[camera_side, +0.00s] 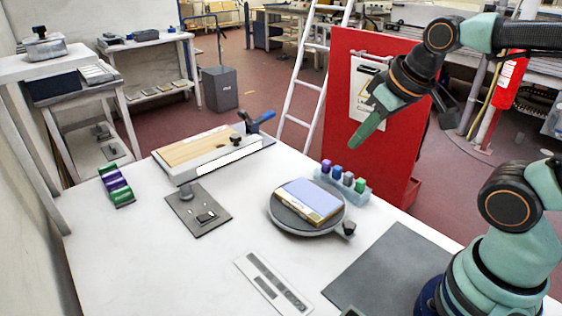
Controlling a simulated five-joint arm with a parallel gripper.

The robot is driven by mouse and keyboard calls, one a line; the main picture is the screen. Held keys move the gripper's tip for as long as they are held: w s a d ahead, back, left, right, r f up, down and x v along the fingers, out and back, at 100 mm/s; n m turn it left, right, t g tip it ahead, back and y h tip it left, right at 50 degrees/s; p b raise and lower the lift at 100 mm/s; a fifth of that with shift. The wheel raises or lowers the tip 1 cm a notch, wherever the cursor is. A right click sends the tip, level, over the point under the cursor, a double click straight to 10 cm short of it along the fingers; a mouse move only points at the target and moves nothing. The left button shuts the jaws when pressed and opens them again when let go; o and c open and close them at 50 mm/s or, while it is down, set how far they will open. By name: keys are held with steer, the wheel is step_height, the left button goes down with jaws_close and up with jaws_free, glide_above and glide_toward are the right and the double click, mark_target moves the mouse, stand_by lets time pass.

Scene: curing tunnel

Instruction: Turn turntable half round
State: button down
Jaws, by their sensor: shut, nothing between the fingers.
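The turntable (286,221) is a round grey disc on the white table, right of the table's middle. A flat block with a pale blue top and a yellowish side (309,201) lies on it. A small dark knob (348,228) sticks out at the turntable's right rim. My gripper (358,141) is shut and empty. It hangs in the air, above and to the right of the turntable in the picture, in front of the red panel, apart from everything on the table.
A light-blue rack with several coloured-top bottles (348,190) stands close behind the turntable. A grey mat (390,268) lies front right, a marked strip (272,283) in front. A wooden board fixture (212,152) and a dark plate (198,212) are left. Bare table lies between.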

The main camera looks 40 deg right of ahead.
steer(key=c, duration=1.5)
jaws_free()
steer(key=shift+c, duration=0.2)
steer(key=o, duration=1)
steer(key=shift+f, duration=0.35)
steer(key=g, duration=0.6)
glide_above(349, 224)
step_height(349, 224, down, 8)
steer(key=f, duration=0.1)
step_height(349, 224, down, 11)
steer(key=shift+f, duration=0.15)
jaws_close()
